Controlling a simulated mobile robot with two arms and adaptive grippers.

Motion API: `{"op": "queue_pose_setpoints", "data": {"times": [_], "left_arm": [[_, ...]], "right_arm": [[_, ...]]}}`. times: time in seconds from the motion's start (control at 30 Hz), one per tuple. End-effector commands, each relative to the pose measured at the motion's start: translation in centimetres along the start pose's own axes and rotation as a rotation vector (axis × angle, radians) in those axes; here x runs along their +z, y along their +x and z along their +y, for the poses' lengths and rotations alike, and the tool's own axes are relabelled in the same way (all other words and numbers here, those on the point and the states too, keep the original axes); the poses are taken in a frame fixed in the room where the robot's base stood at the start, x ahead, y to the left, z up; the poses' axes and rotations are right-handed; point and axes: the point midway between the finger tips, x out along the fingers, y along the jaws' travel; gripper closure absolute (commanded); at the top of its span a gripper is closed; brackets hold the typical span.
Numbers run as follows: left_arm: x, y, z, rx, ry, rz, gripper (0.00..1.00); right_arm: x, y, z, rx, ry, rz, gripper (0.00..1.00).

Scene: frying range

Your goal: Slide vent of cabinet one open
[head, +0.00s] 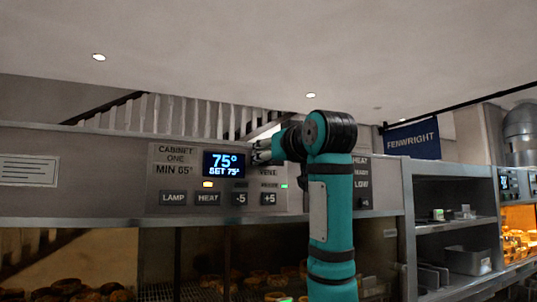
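Cabinet one's control panel (184,186) carries a "CABINET ONE, MIN 65°" label and a lit display (224,164) reading 75°, set 75°. A partly covered label, perhaps "VENT" (268,173), shows to the right of the display. No vent slider can be made out; my arm covers that area. My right gripper (258,152) points left in front of the panel's upper right part, beside the display. Its dark fingers are small and seen side-on, so whether they are open, or touch anything, is unclear. My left gripper is out of view.
Lamp (173,198), heat (208,198), -5 (240,198) and +5 (269,198) buttons line the panel's bottom. Food sits in the lit cabinet below. Open shelves (455,227) with a metal pan (468,260) stand to the right. My teal arm hides part of another panel.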

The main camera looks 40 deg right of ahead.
Motion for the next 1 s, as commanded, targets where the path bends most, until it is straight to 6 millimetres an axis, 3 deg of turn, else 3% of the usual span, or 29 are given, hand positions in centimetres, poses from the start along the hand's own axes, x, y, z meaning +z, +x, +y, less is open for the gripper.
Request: {"op": "queue_pose_setpoints", "data": {"times": [0.03, 0.2, 0.6, 0.9, 1.0], "left_arm": [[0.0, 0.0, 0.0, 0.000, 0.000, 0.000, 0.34], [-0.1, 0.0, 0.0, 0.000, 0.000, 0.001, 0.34], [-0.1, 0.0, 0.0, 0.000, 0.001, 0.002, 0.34], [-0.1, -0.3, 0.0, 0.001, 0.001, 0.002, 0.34], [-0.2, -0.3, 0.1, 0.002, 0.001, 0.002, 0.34]], "right_arm": [[0.0, 0.0, 0.0, 0.000, 0.000, 0.000, 0.78], [0.0, 0.0, 0.0, 0.000, 0.000, 0.000, 1.00], [-0.1, 0.0, 0.2, 0.000, 0.000, 0.000, 1.00], [-0.1, 0.0, 4.3, 0.001, 0.001, 0.001, 1.00], [-0.1, -0.1, 4.5, 0.001, 0.000, 0.002, 1.00]]}}
